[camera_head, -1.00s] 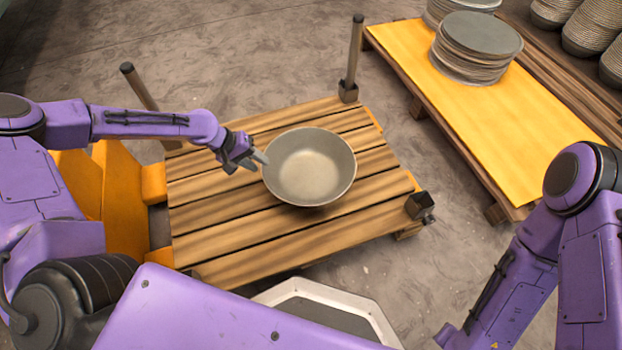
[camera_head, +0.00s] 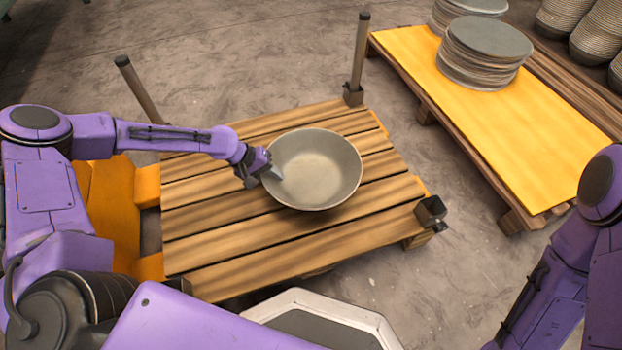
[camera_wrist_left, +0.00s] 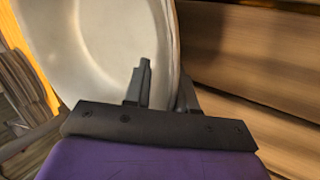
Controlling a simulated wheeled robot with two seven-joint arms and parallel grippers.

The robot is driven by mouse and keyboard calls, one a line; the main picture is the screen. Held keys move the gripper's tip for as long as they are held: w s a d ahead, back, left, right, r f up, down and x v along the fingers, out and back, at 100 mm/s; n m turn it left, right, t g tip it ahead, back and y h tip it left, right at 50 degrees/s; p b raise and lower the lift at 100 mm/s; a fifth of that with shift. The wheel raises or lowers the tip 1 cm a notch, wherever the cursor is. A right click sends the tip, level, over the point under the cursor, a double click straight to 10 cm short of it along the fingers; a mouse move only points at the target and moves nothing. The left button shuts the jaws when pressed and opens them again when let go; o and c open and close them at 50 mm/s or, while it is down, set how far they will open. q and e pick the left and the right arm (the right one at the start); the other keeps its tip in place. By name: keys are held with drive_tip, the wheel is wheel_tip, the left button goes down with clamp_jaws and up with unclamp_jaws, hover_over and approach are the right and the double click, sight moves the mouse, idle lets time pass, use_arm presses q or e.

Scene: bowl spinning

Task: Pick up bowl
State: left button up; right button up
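A wide grey metal bowl (camera_head: 318,160) sits upright on a wooden slatted platform (camera_head: 290,247). My left gripper (camera_head: 275,174) is at the bowl's left rim. In the left wrist view, the bowl (camera_wrist_left: 95,45) fills the upper left. The left gripper (camera_wrist_left: 163,88) has one finger inside the bowl and the other outside the rim, with the wall between them. The fingers look apart, with a gap between the inner finger and the wall. The outer finger is partly hidden behind the rim. My right arm is at the right edge, with its gripper out of view.
Dark posts (camera_head: 360,55) stand at the platform's far corners, and a short dark block (camera_head: 430,212) is at the right corner. A yellow-topped pallet (camera_head: 480,125) holds stacks of grey discs (camera_head: 483,55). Bare floor (camera_head: 440,262) lies between the platform and pallet.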

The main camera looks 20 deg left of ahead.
use_arm(q)
clamp_jaws()
idle(1.2)
